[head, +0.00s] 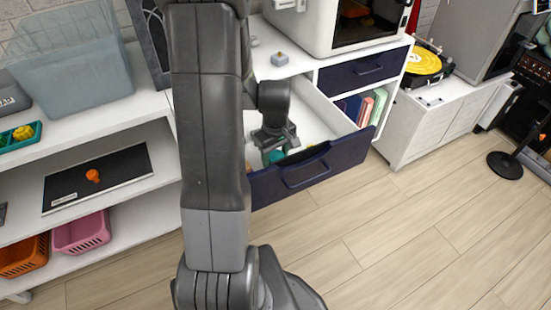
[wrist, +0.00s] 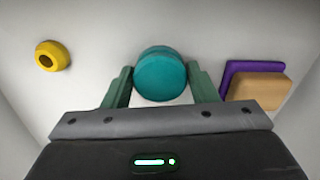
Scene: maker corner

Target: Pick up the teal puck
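The teal puck (wrist: 160,76) lies in the open drawer (head: 327,162), near its front. It shows between the two fingers of my gripper (wrist: 161,84) in the wrist view, with a finger close to each side. A narrow gap seems to show at the right finger, and I cannot tell whether either finger touches it. In the head view the puck (head: 273,157) is partly hidden under my gripper (head: 277,146), which reaches down into the drawer. The fingers stand apart.
A yellow ring-like piece (wrist: 52,56) lies left of the puck. A purple piece (wrist: 238,72) and a tan block (wrist: 257,87) lie to its right. The dark blue drawer front (head: 310,174) stands close to my gripper. A white printer-like machine (head: 340,25) stands above the drawer.

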